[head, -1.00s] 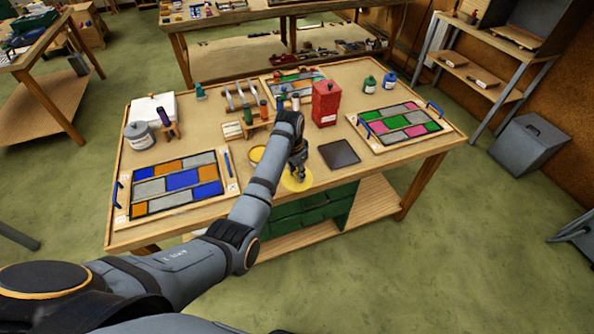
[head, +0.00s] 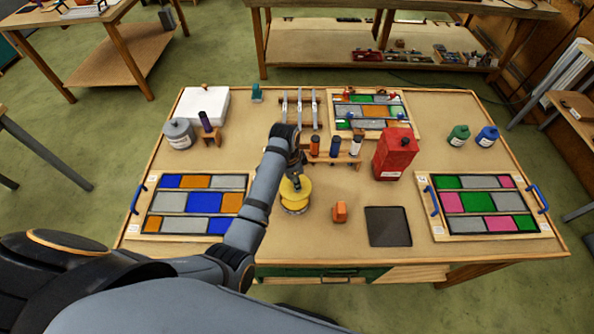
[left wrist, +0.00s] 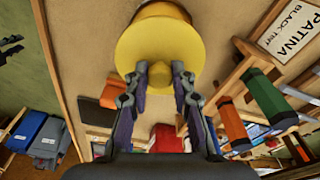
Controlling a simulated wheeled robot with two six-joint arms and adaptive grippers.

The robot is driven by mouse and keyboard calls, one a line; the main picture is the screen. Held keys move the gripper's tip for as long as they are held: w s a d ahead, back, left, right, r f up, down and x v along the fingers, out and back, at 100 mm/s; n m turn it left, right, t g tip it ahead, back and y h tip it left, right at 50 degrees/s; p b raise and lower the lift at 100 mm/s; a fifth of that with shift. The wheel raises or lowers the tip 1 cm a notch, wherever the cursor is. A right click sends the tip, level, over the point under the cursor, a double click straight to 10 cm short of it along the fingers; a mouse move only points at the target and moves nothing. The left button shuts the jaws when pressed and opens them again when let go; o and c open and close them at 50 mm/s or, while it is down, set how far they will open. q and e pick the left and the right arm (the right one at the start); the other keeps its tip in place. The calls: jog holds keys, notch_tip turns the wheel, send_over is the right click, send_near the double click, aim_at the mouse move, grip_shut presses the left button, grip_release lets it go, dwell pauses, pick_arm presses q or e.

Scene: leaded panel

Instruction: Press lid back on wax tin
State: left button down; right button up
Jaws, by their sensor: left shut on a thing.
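The yellow lid (head: 294,187) is in my left gripper (head: 295,179), directly above the wax tin (head: 295,208) in the head view. The tin is a short round can with a yellow top and paler side, upright on the table. Whether the lid touches the tin's rim is hard to tell. In the left wrist view the lid (left wrist: 165,45) is a broad yellow disc, and the left fingers (left wrist: 158,78) close on its near part. Part of a yellow round body shows beyond it at the top edge. My right gripper is not in view.
An orange block (head: 340,211) and a dark square plate (head: 388,227) lie right of the tin. A wooden rack (head: 335,158) with bottles and a red can (head: 395,154) stand behind. Glass panels (head: 190,204) (head: 484,205) lie at both sides.

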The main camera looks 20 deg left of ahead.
pick_arm(q)
jog(key=shift+w+a, duration=0.15)
jog(key=shift+w, duration=0.25)
jog(key=shift+s, duration=0.35)
jog(key=shift+s+a+f, duration=0.1)
jog(key=shift+s+f, duration=0.1)
jog(key=shift+f, duration=0.05)
jog(key=f, duration=0.4)
jog(key=shift+w+f, duration=0.15)
jog(key=shift+w, duration=0.15)
jog(key=shift+f+b, duration=0.3)
jog(key=shift+b, duration=0.1)
jog(key=shift+s+f, duration=0.1)
jog(key=shift+f, duration=0.25)
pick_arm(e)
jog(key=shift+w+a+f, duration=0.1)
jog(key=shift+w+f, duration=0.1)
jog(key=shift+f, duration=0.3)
pick_arm(q)
jog(key=shift+p, duration=0.45)
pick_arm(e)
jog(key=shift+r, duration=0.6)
pick_arm(q)
jog(key=shift+f, duration=0.2)
